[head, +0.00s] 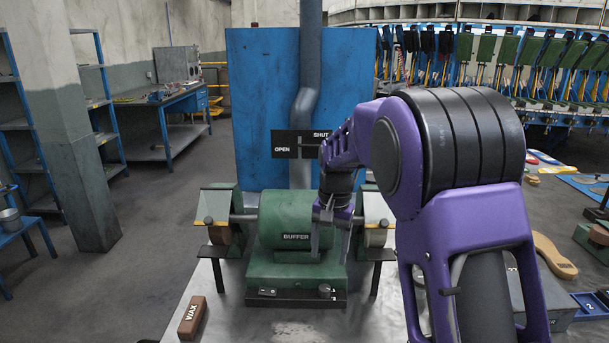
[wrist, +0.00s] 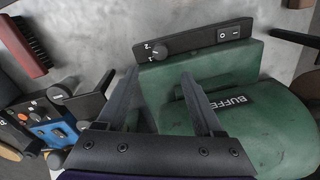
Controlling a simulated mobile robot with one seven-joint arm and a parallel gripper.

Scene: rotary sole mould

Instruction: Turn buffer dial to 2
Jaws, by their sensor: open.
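The green buffer (head: 298,225) stands on the bench, its label facing me. Its black front panel (head: 290,299) carries a small dark dial (head: 325,289) at the right end and a switch (head: 268,292) at the left. In the wrist view the dial (wrist: 161,51) sits at the panel's left end, beside small white marks including a 2; I cannot tell its setting. The switch (wrist: 229,34) shows there too. My gripper (head: 330,254) is open and empty above the buffer's right front. In the wrist view its fingers (wrist: 161,76) point toward the dial, apart from it.
Wheels flank the buffer under guards (head: 214,204) on both sides. A brown wax block (head: 192,317) lies at the bench's front left. A black OPEN/SHUT plate (head: 294,145) is behind. A brush (wrist: 28,45) shows in the wrist view.

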